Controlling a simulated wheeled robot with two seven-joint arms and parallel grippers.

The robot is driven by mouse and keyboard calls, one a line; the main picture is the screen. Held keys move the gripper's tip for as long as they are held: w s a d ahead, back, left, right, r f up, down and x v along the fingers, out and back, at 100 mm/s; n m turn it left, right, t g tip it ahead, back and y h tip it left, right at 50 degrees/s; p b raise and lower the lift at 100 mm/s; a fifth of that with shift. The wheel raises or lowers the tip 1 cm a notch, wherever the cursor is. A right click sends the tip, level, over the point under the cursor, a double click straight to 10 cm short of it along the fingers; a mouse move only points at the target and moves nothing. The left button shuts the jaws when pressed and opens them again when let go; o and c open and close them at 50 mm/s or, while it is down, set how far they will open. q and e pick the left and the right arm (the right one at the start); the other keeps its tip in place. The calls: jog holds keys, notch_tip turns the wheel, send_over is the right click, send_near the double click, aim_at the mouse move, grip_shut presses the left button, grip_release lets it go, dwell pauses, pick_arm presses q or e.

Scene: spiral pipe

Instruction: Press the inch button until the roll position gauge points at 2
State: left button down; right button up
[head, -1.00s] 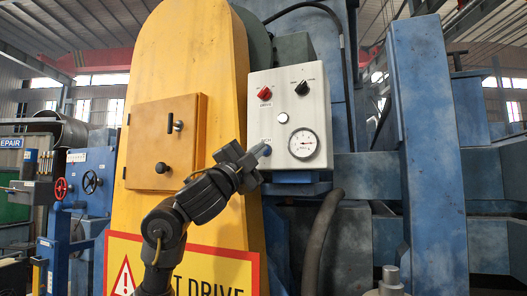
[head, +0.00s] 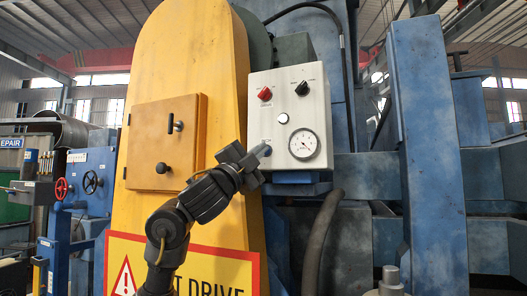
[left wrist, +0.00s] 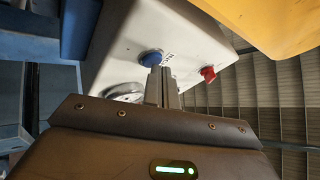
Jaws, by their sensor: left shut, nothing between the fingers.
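A white control box (head: 312,85) is mounted on the blue machine, beside the yellow guard. The round roll position gauge (head: 304,143) is on its lower right; its needle appears slanted and its numbers are too small to read. My left gripper (head: 263,151) is shut and empty, with its tips at the box's lower left face. In the left wrist view a blue button (left wrist: 151,57) sits just beyond the fingertips; I cannot tell whether they touch it. In the head view the gripper largely hides this button. My right gripper is out of view.
The box also carries a red knob (head: 265,93), a black knob (head: 302,88) and a small round pale lamp or button (head: 283,118). The yellow guard (head: 190,60) stands to the left with a small door (head: 165,140). A dark hose (head: 322,240) hangs below the box.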

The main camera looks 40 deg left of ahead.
pick_arm(q)
jog(key=shift+s, duration=0.15)
jog(key=shift+s+d, duration=0.2)
jog(key=shift+s, duration=0.4)
jog(key=s+p, duration=0.1)
jog(key=s, duration=0.1)
jog(key=s+d+p, duration=0.1)
jog(key=s, duration=0.1)
jog(key=shift+s+d, duration=0.15)
jog(key=shift+s, duration=0.25)
dwell(2.8)
